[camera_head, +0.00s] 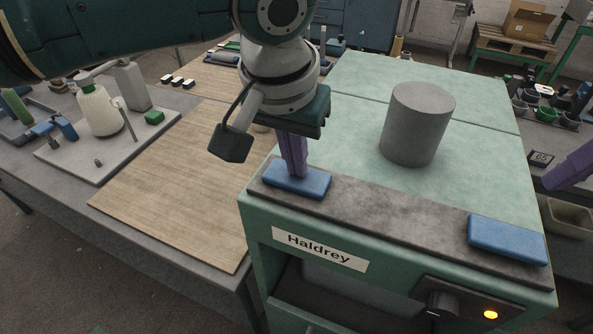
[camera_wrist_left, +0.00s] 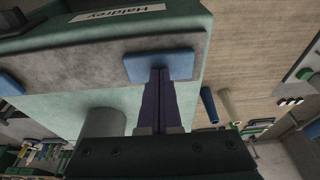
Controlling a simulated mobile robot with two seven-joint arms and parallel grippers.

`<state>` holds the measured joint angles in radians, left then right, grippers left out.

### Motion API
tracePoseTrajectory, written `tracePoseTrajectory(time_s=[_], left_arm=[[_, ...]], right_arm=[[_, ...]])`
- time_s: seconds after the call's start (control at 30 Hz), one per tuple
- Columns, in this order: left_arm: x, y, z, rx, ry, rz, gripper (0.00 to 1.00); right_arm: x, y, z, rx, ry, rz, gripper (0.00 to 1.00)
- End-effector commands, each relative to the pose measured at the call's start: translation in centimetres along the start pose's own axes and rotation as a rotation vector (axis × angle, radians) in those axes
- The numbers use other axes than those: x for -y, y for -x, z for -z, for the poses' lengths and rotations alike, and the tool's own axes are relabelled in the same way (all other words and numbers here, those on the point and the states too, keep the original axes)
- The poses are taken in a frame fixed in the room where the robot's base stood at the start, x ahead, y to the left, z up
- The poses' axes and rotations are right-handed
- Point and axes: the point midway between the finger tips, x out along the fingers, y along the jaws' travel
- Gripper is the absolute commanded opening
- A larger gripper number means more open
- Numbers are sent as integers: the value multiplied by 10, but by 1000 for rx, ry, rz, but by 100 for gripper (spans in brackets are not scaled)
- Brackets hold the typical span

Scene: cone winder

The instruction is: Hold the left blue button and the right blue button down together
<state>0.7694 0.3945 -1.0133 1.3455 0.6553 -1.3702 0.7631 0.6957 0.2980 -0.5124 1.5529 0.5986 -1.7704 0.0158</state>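The left blue button (camera_head: 310,188) is on the grey strip along the front of the green machine. My left gripper (camera_head: 297,174) points down with its purple fingers together, and their tips are at the back part of this button. In the left wrist view the finger tips (camera_wrist_left: 159,72) overlap the blue pad (camera_wrist_left: 160,62); whether it is pressed down I cannot tell. The right blue button (camera_head: 507,240) is at the other end of the strip with nothing on it. My right gripper (camera_head: 570,168) shows only purple fingers at the right edge, apart from and above that button.
A grey cylinder (camera_head: 418,124) stands on the green machine top (camera_head: 350,100), behind the strip. A side table with a white bottle (camera_head: 100,110) is at left. The strip between the buttons is clear.

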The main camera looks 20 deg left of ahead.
Motion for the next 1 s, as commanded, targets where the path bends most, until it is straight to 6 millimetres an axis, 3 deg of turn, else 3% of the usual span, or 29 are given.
tracePoseTrajectory(time_s=[0.37,1.0], left_arm=[[0,1,0,2,0,2,0],[0,36,9,1,0,1,0]], right_arm=[[0,2,0,0,0,0,0],[0,42,11,0,0,0,0]])
